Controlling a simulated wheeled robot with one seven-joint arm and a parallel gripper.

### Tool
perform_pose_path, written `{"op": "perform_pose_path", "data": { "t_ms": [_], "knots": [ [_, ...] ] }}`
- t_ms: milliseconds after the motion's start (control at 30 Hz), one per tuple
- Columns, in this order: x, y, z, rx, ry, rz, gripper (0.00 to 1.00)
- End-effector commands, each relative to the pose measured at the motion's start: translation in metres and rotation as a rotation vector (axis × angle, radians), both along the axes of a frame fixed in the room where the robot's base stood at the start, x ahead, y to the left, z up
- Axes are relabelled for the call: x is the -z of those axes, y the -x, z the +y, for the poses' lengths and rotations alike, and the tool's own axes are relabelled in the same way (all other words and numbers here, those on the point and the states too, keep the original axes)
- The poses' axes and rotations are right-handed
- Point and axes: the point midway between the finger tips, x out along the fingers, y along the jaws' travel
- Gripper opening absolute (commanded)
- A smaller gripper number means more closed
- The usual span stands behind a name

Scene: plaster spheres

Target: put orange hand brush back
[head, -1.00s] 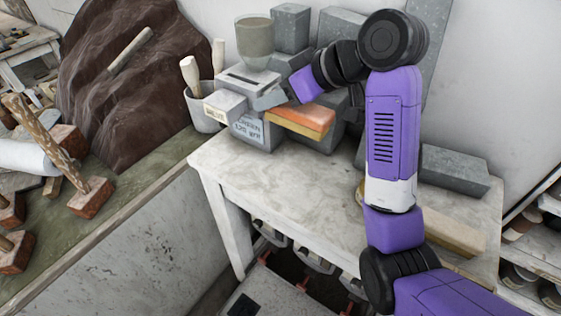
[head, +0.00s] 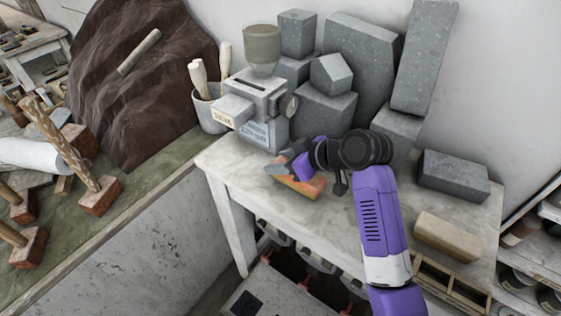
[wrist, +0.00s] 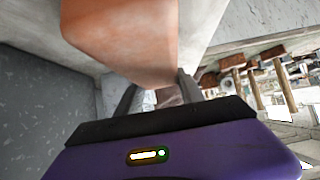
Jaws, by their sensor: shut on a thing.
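The orange hand brush (head: 299,187) is low over the white table (head: 240,190), in front of the grey grinder-like machine (head: 262,105). I cannot tell whether it touches the tabletop. My gripper (head: 292,172) is shut on the brush from its upper right side. In the wrist view the orange brush (wrist: 125,40) fills the top middle, between and beyond the finger tips of my gripper (wrist: 158,90). Part of the brush is hidden by my gripper in the head view.
Grey stone blocks (head: 362,60) stand at the back of the table. A tan block (head: 447,235) and a wooden divided tray (head: 450,283) lie at the front right. A cup of tools (head: 208,108) stands left of the machine. The table's middle front is clear.

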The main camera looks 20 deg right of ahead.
Motion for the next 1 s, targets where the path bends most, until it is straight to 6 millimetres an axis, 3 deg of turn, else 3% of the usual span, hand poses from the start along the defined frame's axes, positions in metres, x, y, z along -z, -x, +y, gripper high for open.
{"op": "perform_pose_path", "data": {
  "t_ms": [467, 500, 600, 1000],
  "knots": [
    [0.0117, -0.0001, -0.0001, 0.000, 0.000, -0.002, 0.00],
    [0.0124, -0.0001, -0.0001, 0.000, 0.001, -0.002, 0.47],
    [0.0116, -0.0001, 0.0000, 0.000, 0.001, -0.002, 0.67],
    [0.0064, 0.0002, -0.0006, 0.001, 0.000, -0.003, 0.67]
  ]
}}
